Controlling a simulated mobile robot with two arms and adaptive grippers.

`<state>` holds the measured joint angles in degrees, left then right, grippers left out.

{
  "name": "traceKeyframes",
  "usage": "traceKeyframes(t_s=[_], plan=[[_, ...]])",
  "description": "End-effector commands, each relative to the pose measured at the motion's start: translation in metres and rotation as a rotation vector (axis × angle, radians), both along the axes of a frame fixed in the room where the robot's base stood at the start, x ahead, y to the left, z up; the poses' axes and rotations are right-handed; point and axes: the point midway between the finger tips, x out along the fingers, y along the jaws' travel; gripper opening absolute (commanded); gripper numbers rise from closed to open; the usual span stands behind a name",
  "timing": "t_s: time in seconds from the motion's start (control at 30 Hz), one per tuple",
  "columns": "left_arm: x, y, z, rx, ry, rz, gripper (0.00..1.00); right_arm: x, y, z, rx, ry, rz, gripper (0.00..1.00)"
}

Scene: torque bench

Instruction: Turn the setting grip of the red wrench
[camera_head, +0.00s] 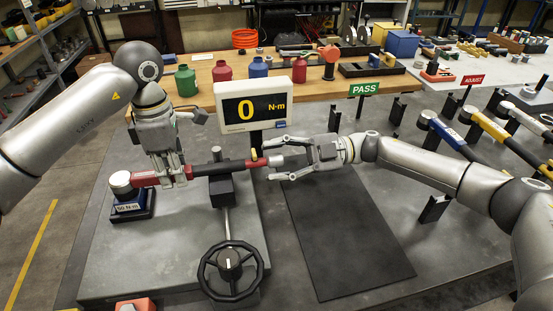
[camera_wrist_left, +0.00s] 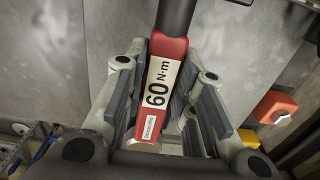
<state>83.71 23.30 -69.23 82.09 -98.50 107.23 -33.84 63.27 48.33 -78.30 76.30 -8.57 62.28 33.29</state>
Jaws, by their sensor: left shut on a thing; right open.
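My right gripper (camera_head: 272,160) is open, with one finger above and one below this grip. Contact there cannot be told.
The display (camera_head: 252,105) reads 0 N·m, just above the shaft. A black handwheel (camera_head: 229,268) stands in front. A dark mat (camera_head: 350,235) lies bare at right. PASS (camera_head: 364,89) and ADJUST (camera_head: 472,80) signs and other wrenches (camera_head: 484,122) stand further right.

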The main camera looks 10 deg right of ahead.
Motion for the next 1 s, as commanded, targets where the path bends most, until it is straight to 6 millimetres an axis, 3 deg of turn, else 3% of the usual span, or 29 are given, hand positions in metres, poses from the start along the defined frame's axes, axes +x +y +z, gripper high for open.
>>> traceKeyframes(t_s=[0.13, 0.5, 1.0], plan=[[0.0003, 0.0001, 0.0009, -0.001, -0.001, 0.000, 0.00, 0.0000, -0.0001, 0.0001, 0.000, 0.000, 0.000, 0.48], [0.0002, 0.0001, 0.0009, 0.000, -0.001, 0.001, 0.00, 0.0001, -0.0004, 0.0001, 0.000, 0.000, 0.000, 0.02], [0.0001, 0.0001, 0.0009, 0.000, -0.001, 0.000, 0.00, -0.0004, 0.0000, 0.0001, 0.000, -0.219, 0.001, 0.02]])
